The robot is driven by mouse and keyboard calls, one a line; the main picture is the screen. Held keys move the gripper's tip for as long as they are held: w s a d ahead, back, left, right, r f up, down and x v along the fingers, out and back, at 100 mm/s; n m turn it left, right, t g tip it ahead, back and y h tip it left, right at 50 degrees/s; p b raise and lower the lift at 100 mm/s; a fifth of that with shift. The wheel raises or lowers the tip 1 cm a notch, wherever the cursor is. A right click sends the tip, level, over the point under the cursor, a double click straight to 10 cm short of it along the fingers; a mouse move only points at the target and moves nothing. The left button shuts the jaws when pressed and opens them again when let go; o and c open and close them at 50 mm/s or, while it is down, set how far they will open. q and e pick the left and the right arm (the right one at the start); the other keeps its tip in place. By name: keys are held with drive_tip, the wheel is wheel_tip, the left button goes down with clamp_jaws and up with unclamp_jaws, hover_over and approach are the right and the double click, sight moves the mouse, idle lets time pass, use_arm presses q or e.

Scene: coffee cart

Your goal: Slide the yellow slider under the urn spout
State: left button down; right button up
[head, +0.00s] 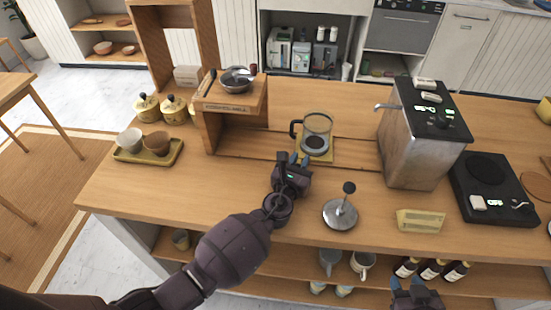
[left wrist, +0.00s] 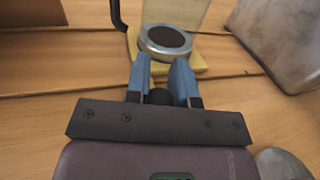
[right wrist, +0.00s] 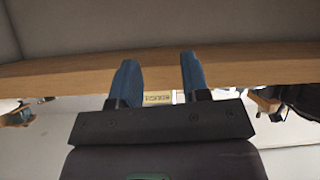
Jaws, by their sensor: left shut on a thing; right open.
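The yellow slider (head: 327,154) is a flat plate on the grooved rail of the counter, left of the urn. A glass pot (head: 318,124) with a black handle stands on it. The metal urn (head: 412,146) has its spout (head: 387,107) at its upper left, and the slider is left of the spout. My left gripper (head: 299,160) is shut at the slider's near left edge. In the left wrist view (left wrist: 161,84) a dark knob shows between the fingers, with the yellow plate (left wrist: 197,63) just beyond. My right gripper (head: 410,283) is open and empty, low at the counter's front.
A metal tamper (head: 341,212) stands near the front edge, right of my left arm. A yellow box (head: 421,221) and a black scale (head: 493,188) lie to the right. A wooden stand (head: 230,106) is at the left. The rail between slider and urn looks clear.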

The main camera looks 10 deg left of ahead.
use_arm(q)
drive_tip(key=d, duration=0.4)
drive_tip(key=shift+s+d, duration=0.1)
drive_tip(key=shift+d, duration=0.3)
drive_tip(key=shift+d+b, duration=0.3)
drive_tip(key=shift+d, duration=0.1)
drive_tip(key=c, duration=1)
unclamp_jaws()
use_arm(e)
drive_tip(key=shift+s+f, duration=0.1)
drive_tip(key=shift+f, duration=0.25)
